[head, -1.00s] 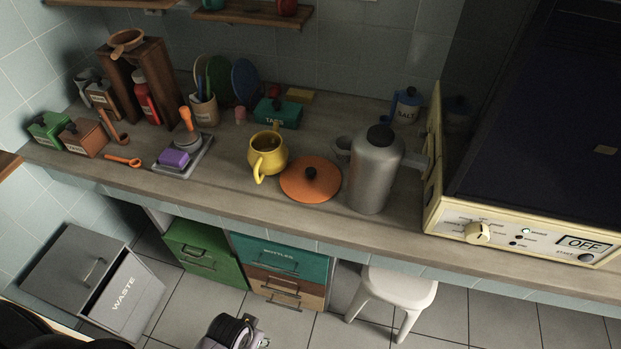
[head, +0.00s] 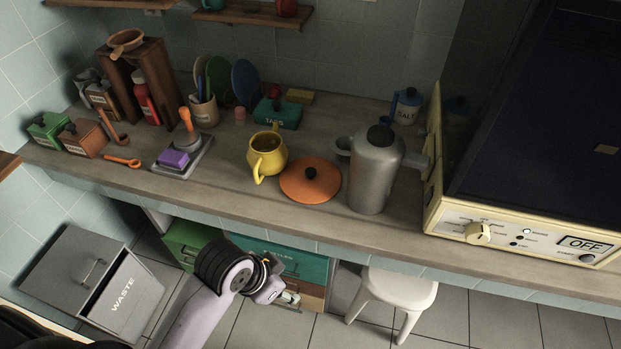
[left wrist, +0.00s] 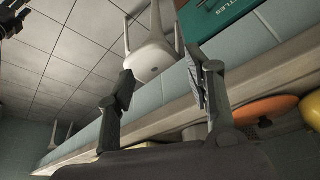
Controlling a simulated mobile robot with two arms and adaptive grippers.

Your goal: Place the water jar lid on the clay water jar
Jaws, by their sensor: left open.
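The orange-brown lid (head: 310,181) with a black knob lies flat on the counter, between the yellow mug and the metal pitcher. It also shows at the right of the left wrist view (left wrist: 265,110), partly hidden by a finger. I cannot make out a clay water jar in either view. My left gripper (head: 280,292) is in front of the counter, below its edge and apart from the lid. In the left wrist view its two fingers (left wrist: 160,78) are spread with nothing between them. My right gripper is not in view.
The yellow mug (head: 268,155) stands left of the lid and the grey pitcher (head: 375,175) stands right of it. A cream appliance (head: 520,237) fills the right. A white stool (head: 400,287) and a grey waste bin (head: 122,295) stand below the counter.

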